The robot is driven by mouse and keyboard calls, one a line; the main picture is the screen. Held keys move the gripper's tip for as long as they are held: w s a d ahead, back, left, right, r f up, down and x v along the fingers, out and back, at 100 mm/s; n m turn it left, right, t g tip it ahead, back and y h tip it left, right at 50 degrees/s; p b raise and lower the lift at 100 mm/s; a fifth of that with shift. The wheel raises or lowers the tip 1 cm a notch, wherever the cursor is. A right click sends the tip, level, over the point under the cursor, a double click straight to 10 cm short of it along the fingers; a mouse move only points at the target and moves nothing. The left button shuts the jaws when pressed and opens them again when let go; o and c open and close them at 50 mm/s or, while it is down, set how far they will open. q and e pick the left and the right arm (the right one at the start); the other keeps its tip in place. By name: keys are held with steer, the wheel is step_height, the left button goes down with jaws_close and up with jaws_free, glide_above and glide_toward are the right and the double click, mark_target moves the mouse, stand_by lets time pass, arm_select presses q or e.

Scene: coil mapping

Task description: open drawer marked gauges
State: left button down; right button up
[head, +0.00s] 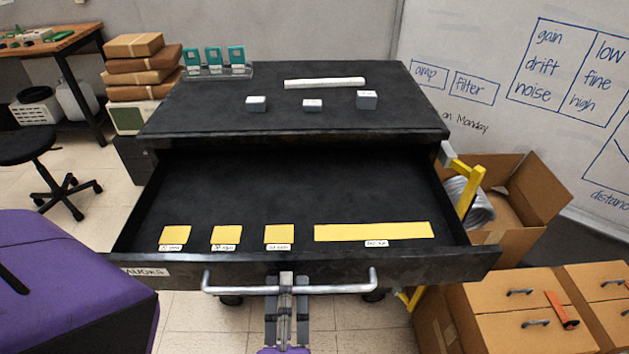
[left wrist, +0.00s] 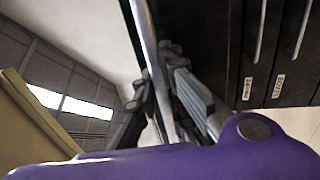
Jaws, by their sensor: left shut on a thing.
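The drawer (head: 310,190) of the black cabinet stands pulled well out. Its front carries a label at the left end (head: 147,272), partly cut off by a purple part of mine, with letters like "AUGES" showing. A silver bar handle (head: 240,289) runs along the front. My left gripper (head: 286,285) is shut on the handle near its middle. In the left wrist view the gripper's fingers (left wrist: 165,85) close around the bar (left wrist: 150,45). My right gripper is not in view.
Yellow labelled patches (head: 372,232) lie on the drawer floor. On the cabinet top (head: 210,110) are a white bar (head: 325,83), three small grey blocks and a rack of teal items (head: 214,58). Cardboard boxes (head: 520,310) and an open carton (head: 535,190) stand at right, a stool (head: 30,146) at left.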

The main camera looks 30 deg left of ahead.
arm_select(q)
steer(key=shift+s+d, duration=0.35)
steer(key=shift+s, duration=0.2)
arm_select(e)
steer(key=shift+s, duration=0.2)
arm_select(q)
steer(key=c, duration=1.8)
jaws_free()
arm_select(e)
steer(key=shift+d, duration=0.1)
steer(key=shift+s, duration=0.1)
